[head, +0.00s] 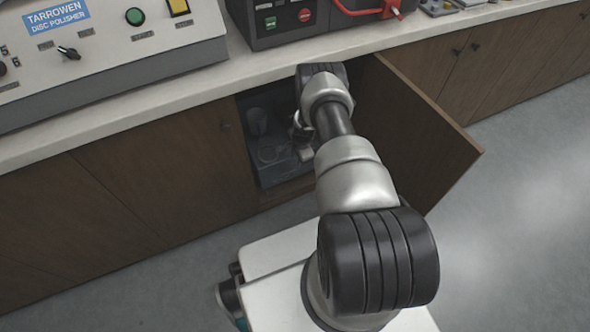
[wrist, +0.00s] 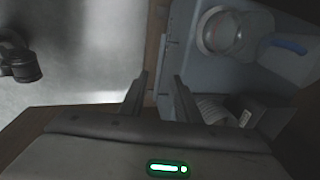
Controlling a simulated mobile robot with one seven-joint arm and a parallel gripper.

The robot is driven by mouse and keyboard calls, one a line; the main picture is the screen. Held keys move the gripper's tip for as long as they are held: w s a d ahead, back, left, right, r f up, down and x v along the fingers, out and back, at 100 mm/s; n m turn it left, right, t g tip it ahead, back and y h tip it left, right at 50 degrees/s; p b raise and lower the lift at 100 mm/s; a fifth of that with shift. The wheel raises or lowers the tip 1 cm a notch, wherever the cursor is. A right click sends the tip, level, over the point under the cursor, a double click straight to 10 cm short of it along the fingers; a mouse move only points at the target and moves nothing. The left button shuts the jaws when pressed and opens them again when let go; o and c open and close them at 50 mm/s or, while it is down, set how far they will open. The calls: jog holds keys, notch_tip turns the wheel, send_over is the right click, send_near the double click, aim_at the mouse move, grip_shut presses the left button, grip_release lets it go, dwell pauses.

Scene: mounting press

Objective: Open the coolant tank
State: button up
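No thing marked as the coolant tank can be made out. In the head view, a blue-grey interior (head: 283,172) shows inside the open cupboard under the counter. In the wrist view, a round, clear-looking vessel or lid (wrist: 222,32) is at the upper right; I cannot tell whether it belongs to the tank. My gripper (wrist: 160,92) has its two fingers apart, with nothing visibly held between them. The fingers point toward the wooden cupboard edge and a blue-grey rim (wrist: 168,60). In the head view my arm reaches into the cupboard and hides much of it.
The cupboard door (head: 425,140) stands open on the right. Beside the round vessel is a pale container with a blue handle (wrist: 290,45). Small boxes (wrist: 258,115) lie near my right finger. A disc polisher (head: 110,45) stands on the counter. Grey floor (head: 525,190) is clear.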

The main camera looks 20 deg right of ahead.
aim_at(295, 170)
jog(key=f+b, duration=0.1)
jog(key=f, duration=0.2)
jog(key=w+f+b, duration=0.1)
jog(key=f+b, duration=0.1)
jog(key=f, duration=0.1)
jog(key=w+f+b, duration=0.1)
jog(key=f, duration=0.3)
grip_shut()
